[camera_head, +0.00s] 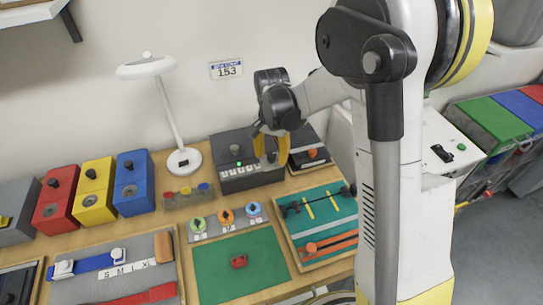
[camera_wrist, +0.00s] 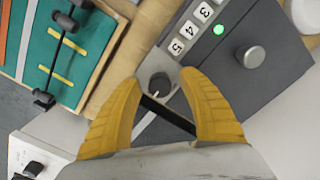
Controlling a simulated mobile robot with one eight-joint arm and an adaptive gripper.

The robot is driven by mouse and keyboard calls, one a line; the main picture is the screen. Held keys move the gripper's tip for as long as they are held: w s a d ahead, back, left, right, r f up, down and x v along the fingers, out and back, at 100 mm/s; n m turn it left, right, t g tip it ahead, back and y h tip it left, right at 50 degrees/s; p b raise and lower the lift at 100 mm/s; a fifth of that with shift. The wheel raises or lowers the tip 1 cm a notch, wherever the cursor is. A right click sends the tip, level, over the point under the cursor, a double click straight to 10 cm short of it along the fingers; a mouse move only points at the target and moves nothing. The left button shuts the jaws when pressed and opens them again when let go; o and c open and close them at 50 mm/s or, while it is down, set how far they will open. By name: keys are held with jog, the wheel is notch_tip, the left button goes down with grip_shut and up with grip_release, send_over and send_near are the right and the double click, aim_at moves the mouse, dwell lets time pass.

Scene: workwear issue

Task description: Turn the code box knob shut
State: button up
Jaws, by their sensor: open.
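The code box (camera_head: 238,181) is a dark grey box against the wall, with a row of white number tiles and a lit green lamp. In the wrist view, its grey body (camera_wrist: 268,92) carries a dark round knob (camera_wrist: 160,83) with a white mark, beside the tile 5. A plain silver knob (camera_wrist: 250,57) sits on another part of the box. My gripper (camera_head: 271,150) is at the right end of the box, pointing down. In the wrist view, its two yellow fingers (camera_wrist: 160,92) are spread, with the dark knob between and just beyond the tips. Contact is not visible.
A small dark box with an orange knob (camera_head: 313,153) stands close on the right. A teal board (camera_head: 325,212) with bars lies in front of it. A desk lamp (camera_head: 183,158) stands left of the code box. Three dials (camera_head: 225,217) are in front.

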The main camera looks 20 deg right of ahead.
grip_shut()
jog(key=n, duration=0.8)
jog(key=shift+n, duration=0.3)
jog(key=n, duration=0.4)
jog(key=shift+b, duration=0.35)
jog(key=n, duration=0.4)
jog(key=shift+n, duration=0.3)
